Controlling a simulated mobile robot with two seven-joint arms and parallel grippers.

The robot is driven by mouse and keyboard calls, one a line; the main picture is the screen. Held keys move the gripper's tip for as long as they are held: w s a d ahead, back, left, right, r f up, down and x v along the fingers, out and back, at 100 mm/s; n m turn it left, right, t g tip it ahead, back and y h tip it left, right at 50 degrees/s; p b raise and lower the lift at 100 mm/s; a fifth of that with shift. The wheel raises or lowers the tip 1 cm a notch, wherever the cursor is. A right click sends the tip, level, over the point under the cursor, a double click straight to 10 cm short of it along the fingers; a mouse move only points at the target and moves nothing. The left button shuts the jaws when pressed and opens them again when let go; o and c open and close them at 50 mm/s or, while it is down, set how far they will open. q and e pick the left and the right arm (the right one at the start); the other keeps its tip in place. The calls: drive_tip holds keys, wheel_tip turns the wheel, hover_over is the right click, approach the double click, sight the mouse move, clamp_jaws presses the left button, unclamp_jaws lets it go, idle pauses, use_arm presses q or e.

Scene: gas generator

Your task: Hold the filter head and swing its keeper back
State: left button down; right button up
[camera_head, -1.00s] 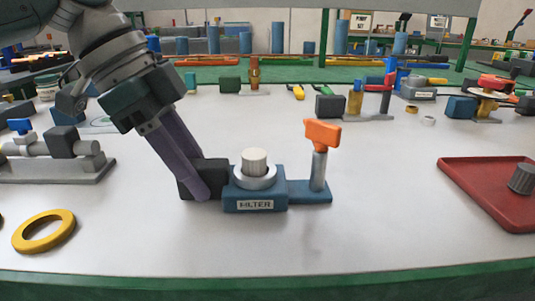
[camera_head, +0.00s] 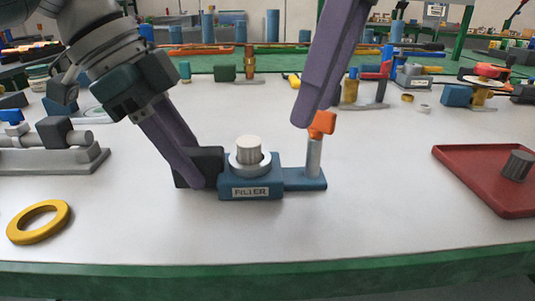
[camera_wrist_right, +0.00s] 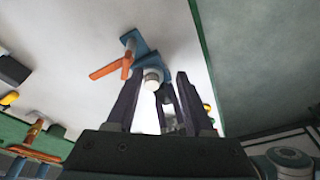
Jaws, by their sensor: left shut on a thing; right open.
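The blue filter head (camera_head: 236,192) with its FILTER label and pale ribbed knob (camera_head: 248,150) stands upright on the table. My left gripper (camera_head: 196,176) is shut on the black block (camera_head: 206,160) at its left side. The keeper, an orange handle (camera_head: 323,125) on a grey post (camera_head: 314,158), stands at the right end of the blue base. My right gripper (camera_head: 313,112) comes down from above, and its fingers partly hide the handle. In the right wrist view its fingers are spread and empty, with the orange handle (camera_wrist_right: 108,69) left of them; contact is unclear.
A red tray (camera_head: 470,185) with a grey ribbed part lies at the right. A yellow ring (camera_head: 39,222) lies front left, and a grey pipe fixture (camera_head: 50,162) stands at the left. The table in front of the filter is clear.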

drive_tip(key=w+d+r+m+t, duration=0.1)
drive_tip(key=w+d+r+m, duration=0.2)
drive_tip(key=r, duration=0.2)
drive_tip(key=shift+h, duration=0.4)
drive_tip(key=shift+x, duration=4.35)
clamp_jaws()
